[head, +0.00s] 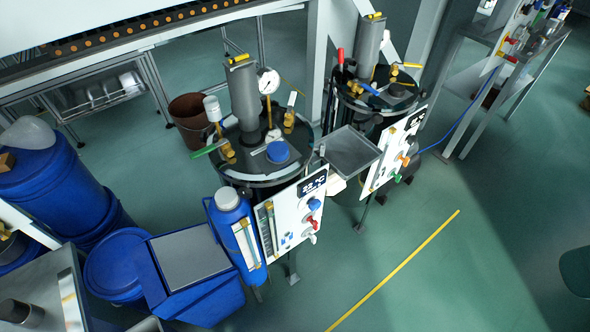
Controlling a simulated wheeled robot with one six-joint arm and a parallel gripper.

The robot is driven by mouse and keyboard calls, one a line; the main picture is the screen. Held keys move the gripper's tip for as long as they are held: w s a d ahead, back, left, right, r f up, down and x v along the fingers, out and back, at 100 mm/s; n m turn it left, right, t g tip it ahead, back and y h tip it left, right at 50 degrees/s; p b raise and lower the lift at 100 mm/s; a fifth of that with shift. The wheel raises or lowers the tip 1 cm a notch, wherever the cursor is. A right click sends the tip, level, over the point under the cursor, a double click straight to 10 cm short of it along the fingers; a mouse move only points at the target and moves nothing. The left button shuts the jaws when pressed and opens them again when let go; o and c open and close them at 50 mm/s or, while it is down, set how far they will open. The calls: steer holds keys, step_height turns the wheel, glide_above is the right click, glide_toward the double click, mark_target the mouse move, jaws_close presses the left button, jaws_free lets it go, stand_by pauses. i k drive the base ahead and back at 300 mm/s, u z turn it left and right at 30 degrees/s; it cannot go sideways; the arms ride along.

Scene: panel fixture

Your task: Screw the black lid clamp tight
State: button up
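Two pressure vessels stand side by side, each with a dark lid and fittings on top. The nearer vessel's lid (240,150) carries a grey cylinder (243,95), a round gauge (268,81), brass valves and a blue cap (278,152). The farther vessel's lid (398,97) has a similar grey cylinder (370,48) and a red-handled valve (340,58). I cannot pick out a black lid clamp for certain; the lid rims are dark and small at this distance. My gripper is not in view.
White control panels (292,214) with knobs front both vessels. A grey tray (350,152) sits between them. Blue drums (60,185), a blue bin (190,290) and a blue bottle (232,225) crowd the left. Green floor with a yellow line (395,268) is open at right.

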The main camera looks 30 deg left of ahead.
mark_target(245, 193)
steer(key=u, duration=0.05)
steer(key=i, duration=0.6)
steer(key=u, duration=0.7)
steer(key=i, duration=0.35)
steer(key=u, duration=0.45)
